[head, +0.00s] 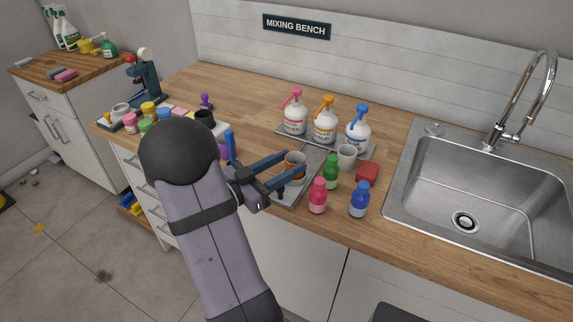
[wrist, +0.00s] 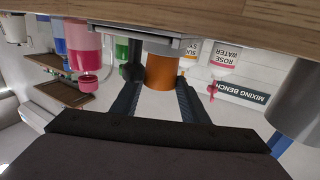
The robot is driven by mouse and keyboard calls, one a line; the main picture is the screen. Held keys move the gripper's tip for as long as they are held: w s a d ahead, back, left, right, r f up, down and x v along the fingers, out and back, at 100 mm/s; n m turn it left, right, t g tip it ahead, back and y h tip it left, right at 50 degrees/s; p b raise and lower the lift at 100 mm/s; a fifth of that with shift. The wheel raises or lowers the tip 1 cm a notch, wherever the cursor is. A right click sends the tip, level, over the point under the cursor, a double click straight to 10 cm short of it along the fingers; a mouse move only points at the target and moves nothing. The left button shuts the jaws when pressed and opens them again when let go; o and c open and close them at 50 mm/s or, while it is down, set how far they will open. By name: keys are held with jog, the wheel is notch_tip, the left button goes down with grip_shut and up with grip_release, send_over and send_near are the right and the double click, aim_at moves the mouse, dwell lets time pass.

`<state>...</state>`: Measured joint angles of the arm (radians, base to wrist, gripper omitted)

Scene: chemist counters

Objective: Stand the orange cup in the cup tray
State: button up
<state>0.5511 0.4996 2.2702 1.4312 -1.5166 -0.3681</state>
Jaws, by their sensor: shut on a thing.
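The orange cup (head: 296,168) is upright between the blue fingers of my gripper (head: 294,166), which is shut on it. It also shows orange between the fingers in the upside-down wrist view (wrist: 163,72). The grey metal cup tray (head: 287,203) lies under and around the cup near the counter's front edge. Its edge shows in the wrist view (wrist: 145,38), right by the cup's base. I cannot tell whether the base touches the tray. The arm and fingers hide part of the tray.
A white cup (head: 347,157), a green bottle (head: 331,172) and a red block (head: 368,173) stand to the right. A pink bottle (head: 318,196) and blue bottle (head: 360,200) stand in front. Pump bottles (head: 325,122) stand behind. The sink (head: 470,190) is far right.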

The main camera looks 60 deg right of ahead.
jog(key=shift+f, duration=0.45)
jog(key=o, duration=1)
jog(key=shift+o, duration=0.2)
jog(key=shift+r, duration=0.1)
jog(key=shift+a+r, duration=0.1)
jog(key=shift+r, duration=0.3)
jog(key=b+v, duration=0.1)
jog(key=v, duration=1.1)
jog(key=shift+b, duration=0.35)
jog(key=shift+f, duration=0.1)
